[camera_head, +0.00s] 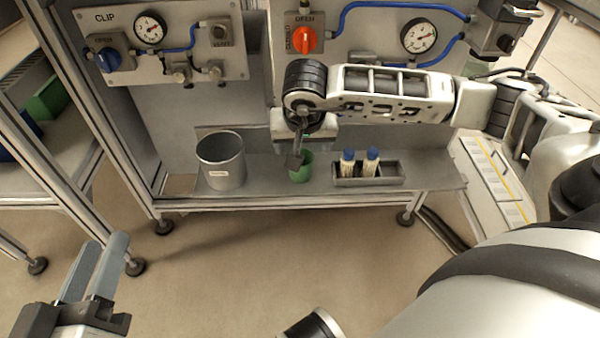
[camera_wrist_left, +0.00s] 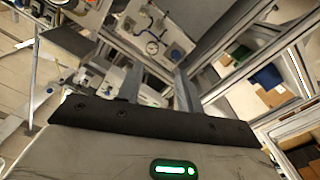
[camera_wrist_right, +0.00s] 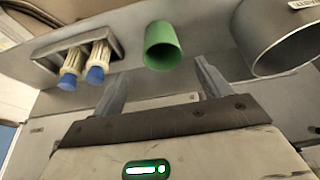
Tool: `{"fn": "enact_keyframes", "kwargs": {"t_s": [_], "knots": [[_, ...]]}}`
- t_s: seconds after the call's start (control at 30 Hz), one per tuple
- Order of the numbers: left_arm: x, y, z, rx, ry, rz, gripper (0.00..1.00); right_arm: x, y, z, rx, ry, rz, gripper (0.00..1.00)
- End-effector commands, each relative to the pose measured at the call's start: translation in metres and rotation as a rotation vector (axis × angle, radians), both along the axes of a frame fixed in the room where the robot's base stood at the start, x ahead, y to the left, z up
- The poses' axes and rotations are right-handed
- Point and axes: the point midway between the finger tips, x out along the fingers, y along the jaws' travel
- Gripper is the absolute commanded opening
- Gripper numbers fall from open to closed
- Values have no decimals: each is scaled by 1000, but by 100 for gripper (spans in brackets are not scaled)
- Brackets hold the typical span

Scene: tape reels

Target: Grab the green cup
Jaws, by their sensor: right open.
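The green cup (camera_head: 302,172) stands on the grey shelf (camera_head: 262,190), between the grey bucket and the small rack. In the right wrist view the cup (camera_wrist_right: 162,42) shows just beyond my fingertips, between their two lines. My right gripper (camera_head: 298,158) points down over the cup and partly covers it in the head view. In the right wrist view this gripper (camera_wrist_right: 160,75) is open and empty. My left gripper (camera_head: 106,240) is at the lower left, in front of the bench; its fingers are apart with nothing between them, also in the left wrist view (camera_wrist_left: 156,76).
The grey bucket (camera_head: 222,165) stands left of the cup. Panels with gauges, hoses and an orange knob (camera_head: 304,40) rise behind. The floor before the bench is clear.

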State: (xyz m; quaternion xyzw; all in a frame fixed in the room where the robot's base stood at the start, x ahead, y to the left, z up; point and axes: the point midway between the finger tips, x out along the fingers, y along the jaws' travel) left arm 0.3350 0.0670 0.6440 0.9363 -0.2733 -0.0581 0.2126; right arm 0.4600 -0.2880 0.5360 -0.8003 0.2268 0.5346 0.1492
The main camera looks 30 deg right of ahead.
Motion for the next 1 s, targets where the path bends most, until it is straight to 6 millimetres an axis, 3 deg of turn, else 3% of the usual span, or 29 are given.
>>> {"fn": "enact_keyframes", "kwargs": {"t_s": [0.1,0.37,0.6,0.93,1.0], "knots": [[7,2,9,30,-106,14,36,6,-3,-19,2,0,-1,76],[13,5,25,66,-245,34,36,10,-4,-37,3,1,1,76],[15,7,59,137,-550,68,36,19,-7,-70,3,0,-1,76],[13,7,70,152,-623,77,36,22,-9,-75,4,-1,1,76],[13,7,70,151,-622,76,36,22,-9,-75,4,-1,1,60]]}}
